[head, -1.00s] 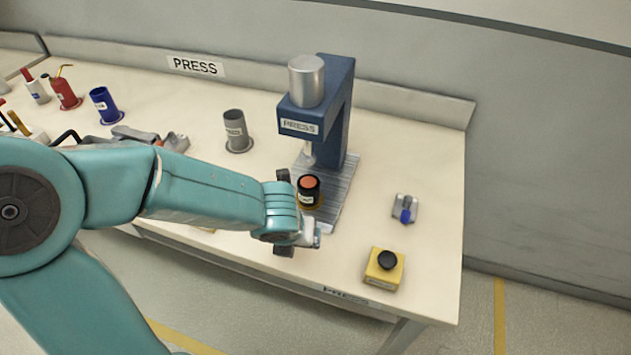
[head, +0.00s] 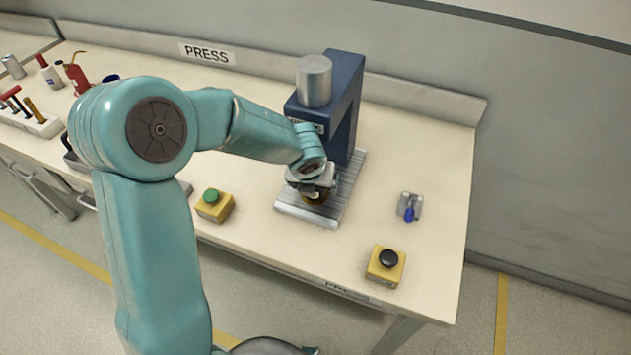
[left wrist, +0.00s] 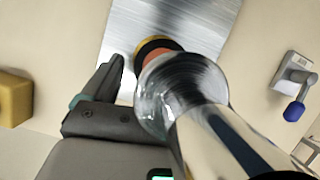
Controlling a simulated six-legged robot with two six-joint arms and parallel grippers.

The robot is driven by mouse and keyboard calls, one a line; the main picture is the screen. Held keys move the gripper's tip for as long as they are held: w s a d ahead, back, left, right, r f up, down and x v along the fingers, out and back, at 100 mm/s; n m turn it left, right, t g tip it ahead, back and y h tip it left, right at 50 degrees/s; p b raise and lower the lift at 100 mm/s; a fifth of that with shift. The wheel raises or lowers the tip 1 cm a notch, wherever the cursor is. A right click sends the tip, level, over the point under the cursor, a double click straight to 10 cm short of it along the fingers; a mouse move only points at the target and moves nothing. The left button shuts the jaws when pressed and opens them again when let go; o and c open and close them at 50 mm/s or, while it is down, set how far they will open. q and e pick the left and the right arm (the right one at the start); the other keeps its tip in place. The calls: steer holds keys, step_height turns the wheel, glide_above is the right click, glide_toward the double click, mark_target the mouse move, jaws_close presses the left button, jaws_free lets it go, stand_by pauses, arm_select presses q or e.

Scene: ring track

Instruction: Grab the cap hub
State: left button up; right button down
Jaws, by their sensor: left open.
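The cap hub, a dark cylinder with an orange top, stands on the press's ridged metal plate (head: 290,205). In the head view my left gripper (head: 316,188) is at the hub, under the press head, and mostly covers it; a gold ring shows low down. In the left wrist view the hub's orange top (left wrist: 160,58) shows partly behind the shiny press ram. One dark finger is seen left of the hub, apart from it; the other is hidden. The left gripper is open. My right gripper is not in view.
The blue press (head: 345,105) rises close behind my gripper. A yellow box with a green button (head: 214,205) is left of the plate.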

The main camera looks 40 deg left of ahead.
arm_select(q)
step_height(320, 180, down, 2)
steer(key=shift+w, duration=0.1)
steer(key=shift+a+f, duration=0.15)
steer(key=shift+f, duration=0.05)
steer(key=shift+w, duration=0.1)
steer(key=c, duration=1.3)
steer(key=shift+w, duration=0.1)
steer(key=shift+r, duration=0.15)
